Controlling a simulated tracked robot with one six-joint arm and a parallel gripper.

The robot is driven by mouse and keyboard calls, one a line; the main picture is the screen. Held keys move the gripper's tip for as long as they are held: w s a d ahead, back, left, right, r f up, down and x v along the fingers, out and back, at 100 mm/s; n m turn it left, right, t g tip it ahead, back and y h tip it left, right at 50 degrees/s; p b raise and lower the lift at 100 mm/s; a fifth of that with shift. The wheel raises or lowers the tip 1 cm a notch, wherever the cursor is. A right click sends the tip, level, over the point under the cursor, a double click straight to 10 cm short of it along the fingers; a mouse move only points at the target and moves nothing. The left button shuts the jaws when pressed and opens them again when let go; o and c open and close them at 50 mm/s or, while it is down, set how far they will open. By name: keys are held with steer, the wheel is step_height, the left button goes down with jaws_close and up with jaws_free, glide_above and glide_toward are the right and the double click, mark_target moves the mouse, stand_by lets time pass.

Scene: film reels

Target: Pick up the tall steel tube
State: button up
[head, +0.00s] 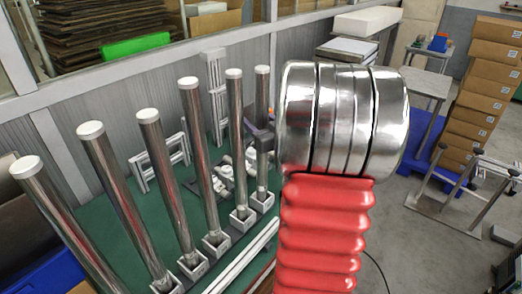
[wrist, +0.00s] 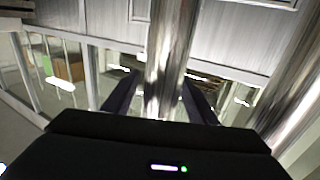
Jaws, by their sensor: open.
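Several tall steel tubes with white caps stand upright in a row in small square sockets in the head view. The rearmost, rightmost tube (head: 262,98) has my gripper (head: 259,135) at about its mid-height. In the wrist view that tube (wrist: 170,45) rises between the two dark fingers of my gripper (wrist: 158,95), one on each side. The fingers are open. Whether either finger touches the tube cannot be told. Another steel tube (wrist: 302,82) leans across the right of the wrist view. My red bellows and silver arm hide part of the head view.
A neighbouring tube (head: 235,145) stands close on the left, with more tubes toward the front left. White metal frames (head: 160,162) stand behind the row on the green surface (head: 110,205). Stacked cardboard boxes (head: 487,95) and a metal stand (head: 455,190) are at right.

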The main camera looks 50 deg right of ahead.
steer(key=shift+c, duration=0.7)
jaws_close()
